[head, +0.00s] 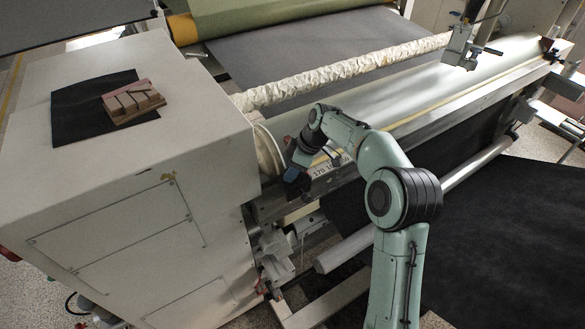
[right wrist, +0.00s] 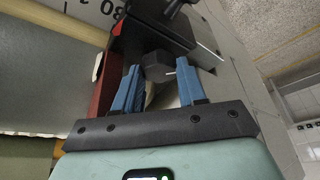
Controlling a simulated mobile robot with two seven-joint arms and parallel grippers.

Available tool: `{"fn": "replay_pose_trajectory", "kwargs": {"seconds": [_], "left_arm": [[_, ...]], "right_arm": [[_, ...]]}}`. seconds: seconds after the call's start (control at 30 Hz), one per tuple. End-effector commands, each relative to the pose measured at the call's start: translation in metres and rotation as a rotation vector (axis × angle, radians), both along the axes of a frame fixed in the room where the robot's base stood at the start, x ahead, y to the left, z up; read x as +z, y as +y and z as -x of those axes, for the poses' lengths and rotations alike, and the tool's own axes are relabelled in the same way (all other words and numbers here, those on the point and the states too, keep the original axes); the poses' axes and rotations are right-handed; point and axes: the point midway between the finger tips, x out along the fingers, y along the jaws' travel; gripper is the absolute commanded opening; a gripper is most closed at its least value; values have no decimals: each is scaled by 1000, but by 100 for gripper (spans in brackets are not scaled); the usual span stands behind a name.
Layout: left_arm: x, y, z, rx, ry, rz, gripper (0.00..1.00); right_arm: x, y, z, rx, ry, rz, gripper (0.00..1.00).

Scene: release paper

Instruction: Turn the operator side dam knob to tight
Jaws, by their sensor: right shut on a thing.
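The side dam knob (right wrist: 157,66) is a dark, faceted knob with a small white line on it, in the right wrist view. My right gripper (right wrist: 160,76) has its two blue fingers on either side of the knob and is shut on it. In the head view my right gripper (head: 292,180) is at the near end of the roller, beside the cream machine housing. The arm and gripper hide the knob there. My left gripper is not in view.
The large cream housing (head: 120,190) stands at the left, with a wooden block (head: 132,101) on a black sheet on top. The paper-wrapped bar (head: 340,72) and the shiny roller (head: 430,95) run to the back right. Dark red and black parts lie close around the knob.

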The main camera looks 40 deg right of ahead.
Motion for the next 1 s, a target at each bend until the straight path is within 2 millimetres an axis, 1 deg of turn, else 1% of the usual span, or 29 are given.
{"fn": "replay_pose_trajectory", "kwargs": {"seconds": [0.03, 0.07, 0.1, 0.13, 0.77, 0.87, 1.0], "left_arm": [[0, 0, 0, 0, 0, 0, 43], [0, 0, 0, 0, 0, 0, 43], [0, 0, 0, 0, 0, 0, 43], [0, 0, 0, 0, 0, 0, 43], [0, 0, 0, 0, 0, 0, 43], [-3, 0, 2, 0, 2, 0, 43], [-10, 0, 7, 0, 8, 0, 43]], "right_arm": [[0, 0, 0, 1, 0, 2, 10], [0, 0, 0, 1, 0, 2, 50], [0, 0, 0, 1, 0, 2, 63], [0, 0, 0, 0, -1, 2, 66], [1, -2, -1, -8, -6, 5, 66], [1, -2, 0, -37, -7, 7, 66], [0, -1, 1, -141, -8, 6, 66]]}}
